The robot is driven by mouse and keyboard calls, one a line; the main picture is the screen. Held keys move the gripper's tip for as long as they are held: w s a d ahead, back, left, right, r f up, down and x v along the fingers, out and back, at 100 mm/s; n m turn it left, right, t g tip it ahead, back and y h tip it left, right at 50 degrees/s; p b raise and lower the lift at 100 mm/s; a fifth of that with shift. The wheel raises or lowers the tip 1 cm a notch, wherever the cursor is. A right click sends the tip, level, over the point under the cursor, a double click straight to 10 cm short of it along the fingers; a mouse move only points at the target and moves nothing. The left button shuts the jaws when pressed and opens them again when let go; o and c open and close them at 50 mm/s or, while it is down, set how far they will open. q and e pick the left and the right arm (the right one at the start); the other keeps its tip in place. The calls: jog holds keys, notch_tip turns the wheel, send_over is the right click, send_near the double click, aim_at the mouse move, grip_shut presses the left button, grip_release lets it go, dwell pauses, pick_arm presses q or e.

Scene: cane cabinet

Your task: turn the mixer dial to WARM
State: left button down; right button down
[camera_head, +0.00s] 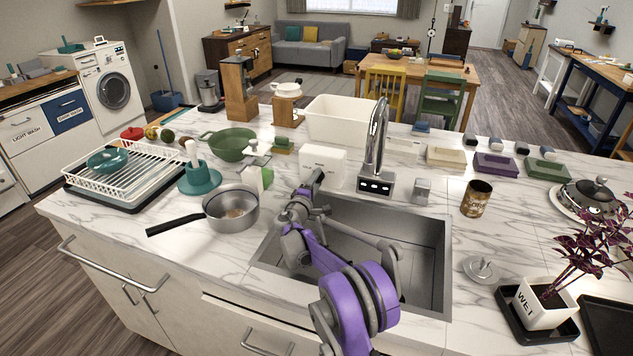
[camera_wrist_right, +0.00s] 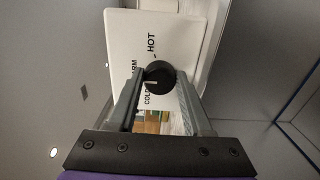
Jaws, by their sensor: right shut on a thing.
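The mixer shows in the right wrist view as a white panel (camera_wrist_right: 186,30) lettered COLD, WARM and HOT, with WARM partly covered. Its round black dial (camera_wrist_right: 159,72) carries a pale pointer line, which lies toward the COLD lettering at the lower left. My right gripper (camera_wrist_right: 160,82) is shut on the dial, one grey finger on each side. In the head view the right gripper (camera_head: 316,180) is at a white box (camera_head: 325,160) behind the sink, and the dial cannot be made out there. My left gripper is not in view.
My right arm reaches over the sink (camera_head: 425,262). A tall faucet (camera_head: 376,150) stands right of the white box. A steel saucepan (camera_head: 232,210), a green-and-white bottle (camera_head: 254,178) and a dish rack (camera_head: 125,172) are to the left. A brown cup (camera_head: 476,198) stands to the right.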

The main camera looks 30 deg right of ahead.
jog(key=shift+c, duration=1.6)
grip_release()
jog(key=shift+a, duration=0.1)
jog(key=b+v, duration=0.1)
jog(key=v, duration=0.9)
jog(key=shift+s+a, duration=0.25)
